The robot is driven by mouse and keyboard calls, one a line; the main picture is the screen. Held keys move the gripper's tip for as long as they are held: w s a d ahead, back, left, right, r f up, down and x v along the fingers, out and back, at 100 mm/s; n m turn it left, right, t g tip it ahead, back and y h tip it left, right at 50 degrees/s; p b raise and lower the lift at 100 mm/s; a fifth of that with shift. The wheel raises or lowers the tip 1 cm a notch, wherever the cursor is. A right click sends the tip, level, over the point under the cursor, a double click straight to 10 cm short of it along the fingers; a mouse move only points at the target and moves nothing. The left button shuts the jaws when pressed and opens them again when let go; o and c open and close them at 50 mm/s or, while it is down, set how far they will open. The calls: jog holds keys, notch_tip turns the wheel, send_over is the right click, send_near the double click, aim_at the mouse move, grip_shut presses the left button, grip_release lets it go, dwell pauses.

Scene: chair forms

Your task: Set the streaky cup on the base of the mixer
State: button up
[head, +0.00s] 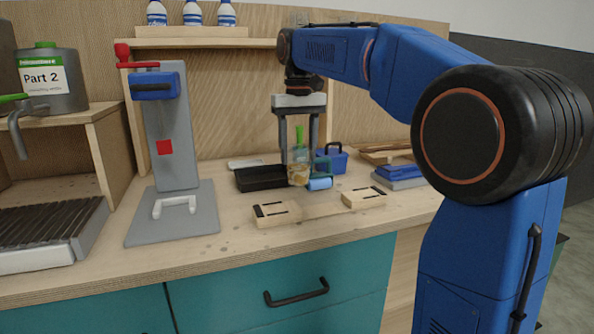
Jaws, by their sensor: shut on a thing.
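The mixer (172,130) stands at the left of the counter, a grey upright with a blue head and a red lever. Its flat grey base (150,232) carries a white U-shaped holder (176,206), and no cup is on it. My gripper (299,160) points down to the right of the mixer, shut on the streaky cup (298,175). The cup is small and clear with a tan smear, and a green stick (299,136) rises from it. It looks upright. I cannot tell whether its bottom touches the counter.
A black tray (262,179) lies behind-left of the cup. A blue roller (320,184) and a blue basket (331,160) are close on its right. Two wooden blocks (277,213) lie in front. Counter between mixer and blocks is clear.

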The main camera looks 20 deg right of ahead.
aim_at(298, 167)
jog(key=shift+f, duration=2.3)
jog(key=shift+f, duration=0.1)
jog(key=o, duration=0.8)
